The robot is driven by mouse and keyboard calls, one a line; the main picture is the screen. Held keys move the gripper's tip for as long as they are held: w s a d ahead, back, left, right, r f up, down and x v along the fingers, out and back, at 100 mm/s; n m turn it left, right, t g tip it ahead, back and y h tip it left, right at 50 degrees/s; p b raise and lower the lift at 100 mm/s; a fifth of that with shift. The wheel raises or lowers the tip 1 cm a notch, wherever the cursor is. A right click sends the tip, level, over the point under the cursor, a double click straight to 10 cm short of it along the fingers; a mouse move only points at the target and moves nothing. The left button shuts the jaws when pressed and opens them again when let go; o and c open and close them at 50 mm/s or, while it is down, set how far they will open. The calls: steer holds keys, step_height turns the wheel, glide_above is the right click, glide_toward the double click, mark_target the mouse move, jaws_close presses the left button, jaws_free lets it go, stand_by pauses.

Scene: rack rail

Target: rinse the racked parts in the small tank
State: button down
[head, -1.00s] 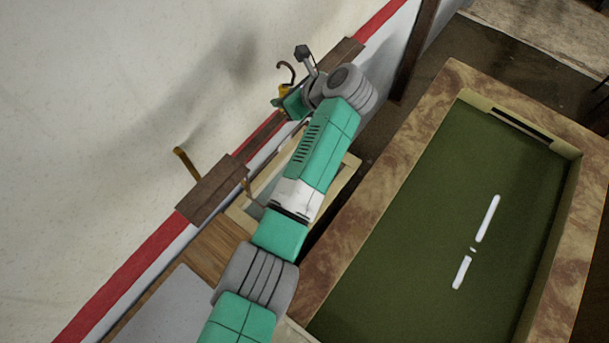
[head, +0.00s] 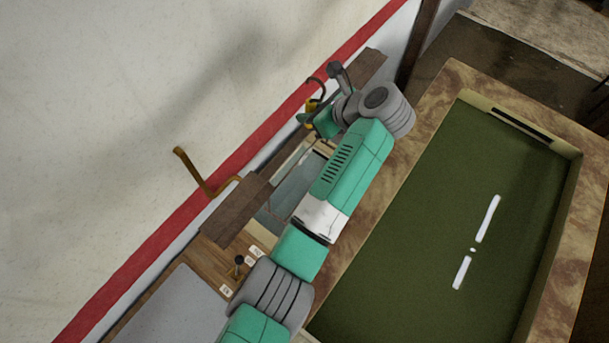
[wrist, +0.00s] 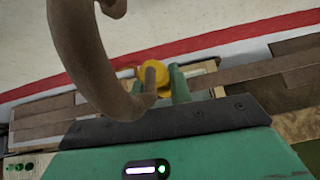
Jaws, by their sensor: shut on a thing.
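My gripper (head: 316,113) is shut on a yellow grip piece (head: 310,104) below a dark curved hook (head: 317,86). In the wrist view the hook is large at the left, and the yellow piece (wrist: 126,72) sits by a green finger. A long brown bar (head: 236,211) with wide end boards runs beneath my gripper, along the wall. It appears to hang from the held hook, but the join is hidden. The small tank (head: 292,188), pale-rimmed with a grey-blue inside, lies under and beside the bar, partly covered by my arm. I cannot make out the racked parts.
A large tank (head: 440,210) with a marbled rim and dark green inside fills the right. A bent brass pipe (head: 195,172) stands out near the wall at left. A wooden panel with labels and a black knob (head: 239,260) lies near my arm.

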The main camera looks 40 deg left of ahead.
steer(key=d, duration=1.4)
steer(key=shift+d, duration=0.4)
stand_by(0.8)
